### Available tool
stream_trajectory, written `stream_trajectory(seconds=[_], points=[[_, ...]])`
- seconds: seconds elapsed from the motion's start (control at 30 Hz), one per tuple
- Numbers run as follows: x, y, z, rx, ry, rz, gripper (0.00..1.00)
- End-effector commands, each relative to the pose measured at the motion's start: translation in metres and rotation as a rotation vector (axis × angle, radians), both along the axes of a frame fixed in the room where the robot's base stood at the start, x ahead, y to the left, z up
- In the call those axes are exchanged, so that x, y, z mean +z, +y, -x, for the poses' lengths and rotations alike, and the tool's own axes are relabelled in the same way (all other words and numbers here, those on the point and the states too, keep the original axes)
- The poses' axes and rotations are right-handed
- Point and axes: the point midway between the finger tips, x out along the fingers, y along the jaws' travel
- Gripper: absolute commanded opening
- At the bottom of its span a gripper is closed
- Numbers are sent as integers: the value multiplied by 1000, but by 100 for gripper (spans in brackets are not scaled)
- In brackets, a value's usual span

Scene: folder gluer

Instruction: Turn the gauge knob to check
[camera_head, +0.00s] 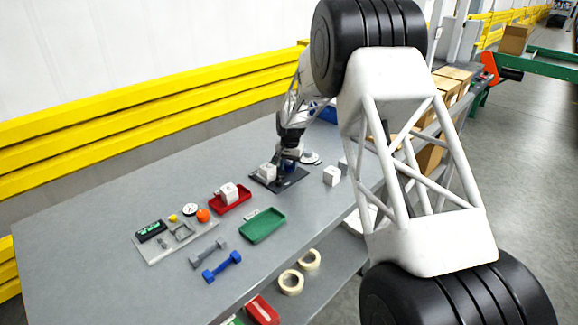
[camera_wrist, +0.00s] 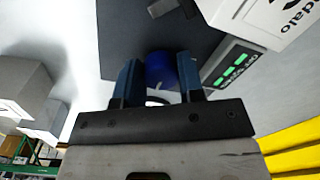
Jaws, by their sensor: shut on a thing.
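The blue gauge knob (camera_wrist: 160,71) is a round cylinder with a small pale mark. It stands on a dark base plate (camera_wrist: 125,35), which also shows on the bench in the head view (camera_head: 290,184). My gripper (camera_wrist: 157,68) points down at the plate, with one blue finger on each side of the knob, shut on it. In the head view my gripper (camera_head: 290,160) largely hides the knob. A display (camera_wrist: 234,66) with green characters stands beside the knob. A white printed box (camera_wrist: 262,18) sits by the display, also seen in the head view (camera_head: 267,171).
White boxes (camera_head: 331,176) stand right of the plate. A red tray (camera_head: 240,205) holding a white box and a green tray (camera_head: 263,228) lie nearer. A board (camera_head: 165,250) with small parts, and grey and blue dumbbell-shaped pieces (camera_head: 222,267), lie front left. A yellow rail (camera_head: 130,115) runs behind.

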Motion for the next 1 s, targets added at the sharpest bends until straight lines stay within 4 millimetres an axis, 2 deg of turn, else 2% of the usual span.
stream_trajectory(seconds=[0.5,0.53,0.6,1.0], points=[[1,0,0,-28,0,0,12],[1,0,0,-28,0,0,39],[1,0,0,-28,0,0,46],[4,0,0,-27,-2,-1,46]])
